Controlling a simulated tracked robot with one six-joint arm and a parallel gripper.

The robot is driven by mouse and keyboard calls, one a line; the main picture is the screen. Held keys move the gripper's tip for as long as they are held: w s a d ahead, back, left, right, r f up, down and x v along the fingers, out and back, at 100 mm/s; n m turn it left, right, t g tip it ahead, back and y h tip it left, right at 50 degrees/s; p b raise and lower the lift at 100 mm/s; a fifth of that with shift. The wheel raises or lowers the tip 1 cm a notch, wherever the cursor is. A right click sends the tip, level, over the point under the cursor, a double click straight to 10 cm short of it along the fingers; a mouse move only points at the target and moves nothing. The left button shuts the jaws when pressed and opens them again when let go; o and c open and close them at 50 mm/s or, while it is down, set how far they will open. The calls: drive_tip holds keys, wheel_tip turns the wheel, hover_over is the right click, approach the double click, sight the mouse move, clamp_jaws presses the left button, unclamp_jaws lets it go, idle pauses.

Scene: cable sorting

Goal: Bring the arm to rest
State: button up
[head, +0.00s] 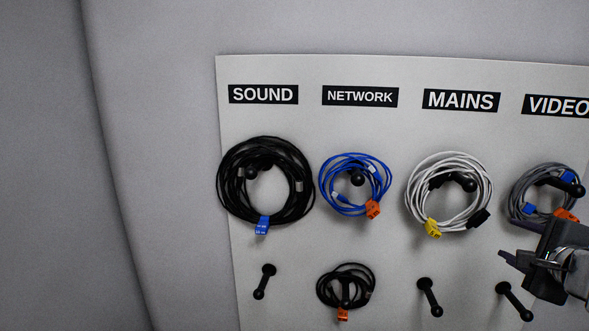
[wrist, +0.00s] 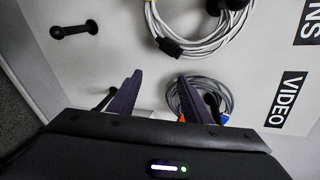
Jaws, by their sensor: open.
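My gripper (wrist: 156,98) is open and empty in the wrist view, its two dark fingers apart in front of the board. In the head view my gripper (head: 512,256) shows at the right edge, below the grey video cable (head: 520,192). That coiled cable hangs on a peg under the VIDEO label and also shows in the wrist view (wrist: 203,88), partly behind a finger. In the head view the gripper overlaps the lower edge of this coil's area. Whether it touches the coil or board cannot be told.
The pale board (head: 390,120) carries a black coil (head: 226,190) under SOUND, a blue coil (head: 328,186) under NETWORK and a white coil (head: 415,190) under MAINS. A small black coil (head: 322,290) hangs lower. Bare pegs (head: 264,281) stick out in the lower row. Left is plain wall.

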drive_tip(key=w+a+f+n+g+y, duration=0.1)
drive_tip(key=a+f+n+y, duration=0.1)
drive_tip(key=a+n, duration=0.35)
drive_tip(key=a+f+n+g+y, duration=0.1)
drive_tip(key=a+f+n+y, duration=0.1)
drive_tip(key=a, duration=0.7)
drive_tip(key=w+a+f+n+g+y, duration=0.1)
drive_tip(key=a+f+n+y, duration=0.2)
drive_tip(key=a, duration=0.5)
drive_tip(key=s+a+f+n+g+h, duration=0.1)
drive_tip(key=s+a+f+n+g, duration=0.1)
drive_tip(key=s+a+n, duration=0.3)
drive_tip(key=s+a+f+n+g+h, duration=0.2)
drive_tip(key=s+a+f+n, duration=0.3)
drive_tip(key=s+n, duration=0.4)
drive_tip(key=shift+s+a+g, duration=0.2)
drive_tip(key=shift+s+g, duration=0.2)
drive_tip(key=shift+s, duration=0.5)
